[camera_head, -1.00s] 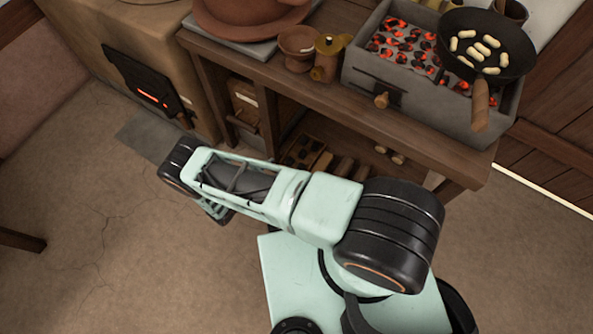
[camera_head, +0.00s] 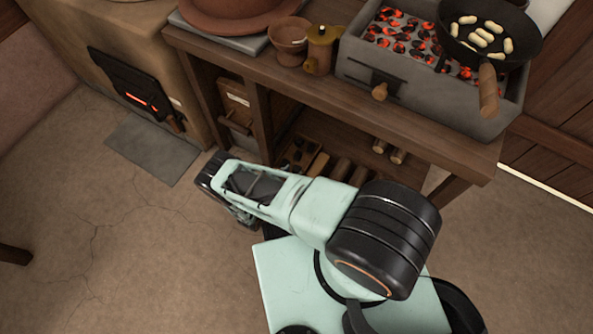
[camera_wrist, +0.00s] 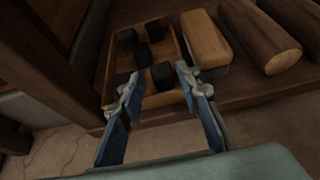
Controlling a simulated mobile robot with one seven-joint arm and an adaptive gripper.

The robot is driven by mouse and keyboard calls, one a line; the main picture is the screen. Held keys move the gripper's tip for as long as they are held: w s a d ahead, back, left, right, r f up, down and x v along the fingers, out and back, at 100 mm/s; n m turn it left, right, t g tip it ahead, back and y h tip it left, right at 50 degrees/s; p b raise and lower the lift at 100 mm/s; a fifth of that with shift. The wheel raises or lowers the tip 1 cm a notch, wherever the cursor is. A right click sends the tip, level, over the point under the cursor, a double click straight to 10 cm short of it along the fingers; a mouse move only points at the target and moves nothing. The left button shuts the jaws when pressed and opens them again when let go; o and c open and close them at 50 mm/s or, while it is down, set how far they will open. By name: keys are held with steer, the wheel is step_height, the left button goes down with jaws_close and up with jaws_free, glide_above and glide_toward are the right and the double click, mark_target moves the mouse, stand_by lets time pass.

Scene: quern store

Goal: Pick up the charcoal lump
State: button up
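Several black charcoal lumps lie in a shallow wooden tray (camera_wrist: 108,72) on the low shelf in the wrist view. One charcoal lump (camera_wrist: 162,75) sits near the tray's front, between my fingertips as seen in the picture.
A brush or block with a wooden top (camera_wrist: 204,40) and logs (camera_wrist: 262,40) lie right of the tray. A dark bench post stands at left. Above, the bench top (camera_head: 300,85) carries a glowing brazier (camera_head: 420,100) and a pan (camera_head: 490,45). Open floor lies at left.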

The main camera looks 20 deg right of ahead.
mark_target(296, 170)
steer(key=shift+b+x, duration=0.3)
steer(key=shift+x, duration=1.15)
steer(key=shift+c, duration=0.6)
steer(key=c, duration=0.5)
steer(key=shift+r, duration=0.2)
